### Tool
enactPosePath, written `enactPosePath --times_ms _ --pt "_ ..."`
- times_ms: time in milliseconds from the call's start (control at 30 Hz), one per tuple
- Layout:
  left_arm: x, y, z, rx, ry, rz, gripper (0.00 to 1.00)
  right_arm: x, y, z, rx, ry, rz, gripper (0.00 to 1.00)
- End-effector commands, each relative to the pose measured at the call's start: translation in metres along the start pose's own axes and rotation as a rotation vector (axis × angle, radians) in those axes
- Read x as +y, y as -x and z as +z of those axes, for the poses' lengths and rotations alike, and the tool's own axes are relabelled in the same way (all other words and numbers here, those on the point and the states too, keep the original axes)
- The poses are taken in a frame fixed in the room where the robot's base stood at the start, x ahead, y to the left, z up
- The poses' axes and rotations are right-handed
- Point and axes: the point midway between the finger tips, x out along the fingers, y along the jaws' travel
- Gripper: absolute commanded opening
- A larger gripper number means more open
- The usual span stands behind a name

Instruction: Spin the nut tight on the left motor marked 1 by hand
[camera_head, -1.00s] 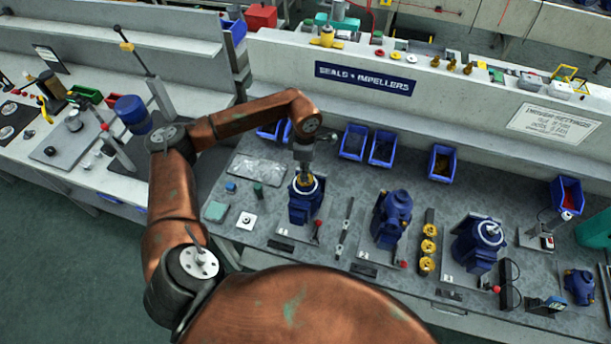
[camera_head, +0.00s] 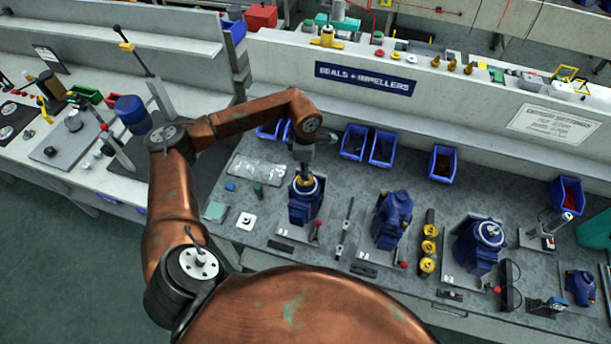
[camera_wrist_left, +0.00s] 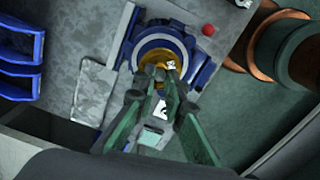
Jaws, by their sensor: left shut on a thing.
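The left motor (camera_head: 303,207) is a blue upright unit on a grey plate at the left of the bench. A brass part (camera_head: 306,185) sits on its top. My left gripper (camera_head: 305,172) points down over this motor and its fingers are closed at the shaft axis. In the left wrist view the fingertips (camera_wrist_left: 165,82) meet at the centre of the brass part (camera_wrist_left: 148,59), inside the motor's blue ring (camera_wrist_left: 133,47). The fingers are shut on the nut there, which they mostly hide. My right gripper is in neither view.
A middle motor (camera_head: 390,218) and a right motor (camera_head: 478,245) stand farther right. Brass parts (camera_head: 429,246) stand in a row between them. A red knob (camera_head: 317,224) is close to the left motor. Blue bins (camera_head: 354,142) line the back.

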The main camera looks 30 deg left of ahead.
Motion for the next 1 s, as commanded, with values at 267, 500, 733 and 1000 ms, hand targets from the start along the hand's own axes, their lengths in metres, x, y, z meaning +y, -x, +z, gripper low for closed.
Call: enactPosePath --times_ms 267,500,733,1000 --pt "0.0 -0.002 0.0 0.0 -0.122 0.001 0.0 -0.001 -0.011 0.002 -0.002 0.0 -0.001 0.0" --pt "0.0 -0.002 0.0 0.001 -0.285 0.0 0.0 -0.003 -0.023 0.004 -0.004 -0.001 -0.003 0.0" --pt "0.0 -0.002 0.0 0.0 -0.446 0.0 0.0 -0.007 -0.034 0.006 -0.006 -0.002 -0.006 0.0" --pt "0.0 -0.001 0.0 -0.001 -0.6 0.0 0.0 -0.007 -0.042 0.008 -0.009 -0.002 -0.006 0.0"
